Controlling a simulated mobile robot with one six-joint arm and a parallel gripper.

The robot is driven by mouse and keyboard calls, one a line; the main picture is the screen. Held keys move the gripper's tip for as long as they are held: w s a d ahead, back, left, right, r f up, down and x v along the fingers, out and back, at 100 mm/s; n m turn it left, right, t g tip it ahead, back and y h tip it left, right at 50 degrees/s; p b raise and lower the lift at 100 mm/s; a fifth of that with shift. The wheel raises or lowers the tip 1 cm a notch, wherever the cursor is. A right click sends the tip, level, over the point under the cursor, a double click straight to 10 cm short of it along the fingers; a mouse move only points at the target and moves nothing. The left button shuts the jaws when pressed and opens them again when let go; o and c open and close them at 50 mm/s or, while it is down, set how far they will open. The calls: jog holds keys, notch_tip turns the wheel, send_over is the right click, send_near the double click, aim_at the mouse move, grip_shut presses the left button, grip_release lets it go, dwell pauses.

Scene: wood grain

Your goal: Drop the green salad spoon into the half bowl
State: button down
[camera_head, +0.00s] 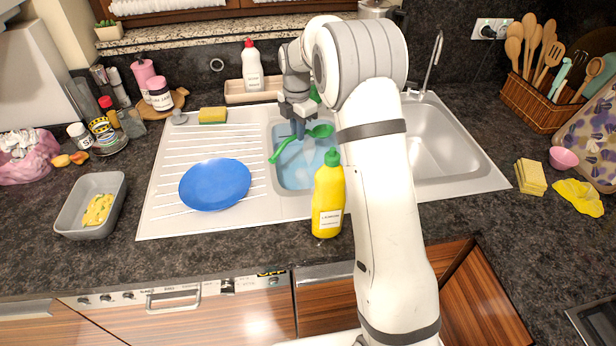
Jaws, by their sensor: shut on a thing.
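My gripper (297,128) points down and is shut on the green salad spoon (284,146). The spoon's handle slants down to the left and its round head is on the right. The gripper and spoon are over the half bowl (297,184), the smaller left basin of the sink, which holds bluish water. The spoon looks held above the water, but its exact height cannot be told. My arm covers the right part of the half bowl, and a bit of another green thing (315,93) shows behind the gripper.
A yellow bottle (328,200) stands at the half bowl's front edge. A blue plate (215,185) lies on the drainboard (170,222) to the left. The larger basin (440,150) and tap (435,60) are right of my arm. A tray with a white bottle (252,70) is behind.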

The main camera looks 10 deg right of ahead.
jog(key=c, duration=1.4)
grip_release()
jog(key=shift+o, duration=0.2)
jog(key=shift+r, duration=0.1)
notch_tip(320, 180, up, 8)
jog(key=shift+f+b, duration=0.2)
jog(key=shift+b, duration=0.25)
